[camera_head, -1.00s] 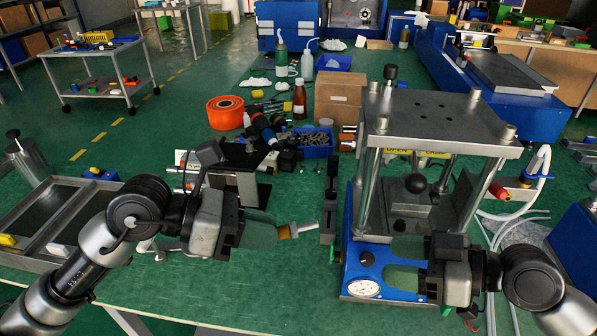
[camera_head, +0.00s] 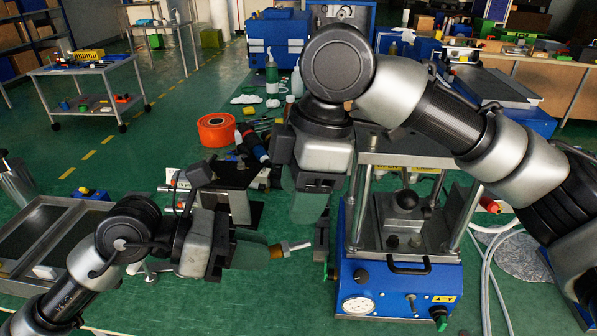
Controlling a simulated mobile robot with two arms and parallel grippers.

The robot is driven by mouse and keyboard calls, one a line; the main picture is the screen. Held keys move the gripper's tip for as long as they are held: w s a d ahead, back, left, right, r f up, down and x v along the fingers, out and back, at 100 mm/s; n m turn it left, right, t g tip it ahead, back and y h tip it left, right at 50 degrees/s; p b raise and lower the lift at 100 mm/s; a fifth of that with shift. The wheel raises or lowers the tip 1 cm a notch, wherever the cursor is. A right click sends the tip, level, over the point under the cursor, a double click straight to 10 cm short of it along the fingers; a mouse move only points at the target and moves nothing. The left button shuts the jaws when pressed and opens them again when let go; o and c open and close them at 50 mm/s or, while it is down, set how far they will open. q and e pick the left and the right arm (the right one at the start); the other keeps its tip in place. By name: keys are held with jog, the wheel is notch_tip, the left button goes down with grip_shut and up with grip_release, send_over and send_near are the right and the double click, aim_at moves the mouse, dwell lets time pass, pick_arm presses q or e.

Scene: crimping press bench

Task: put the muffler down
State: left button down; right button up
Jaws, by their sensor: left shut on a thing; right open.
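The muffler (camera_head: 294,246), a small part with an amber end and a pale metal stem, sticks out sideways from the green fingertips of my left gripper (camera_head: 262,252). The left gripper is shut on its amber end and holds it over the green bench, left of the press. The fingers partly hide it. My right gripper (camera_head: 307,206) hangs with its fingers down, above and slightly right of the muffler, in front of the press's left side. It is open and empty, though its finger gap is hard to see from here.
The blue-based press (camera_head: 400,285) with steel posts and a gauge stands on the right. A black upright part (camera_head: 322,240) is close to the muffler's stem. A metal compartment tray (camera_head: 14,262) lies at the left. Bench in front of the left gripper looks clear.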

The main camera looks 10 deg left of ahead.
aim_at(299, 243)
notch_tip(299, 243, down, 9)
jog(key=shift+s+a+f+t+h, duration=0.1)
jog(key=shift+t+h, duration=0.15)
jog(key=shift+h, duration=0.35)
jog(key=shift+f+t+h, duration=0.1)
jog(key=shift+t+h, duration=0.15)
jog(key=shift+h, duration=0.35)
jog(key=c, duration=0.8)
pick_arm(q)
jog(key=c, duration=1.5)
grip_release()
pick_arm(e)
grip_shut()
pick_arm(q)
jog(key=o, duration=0.5)
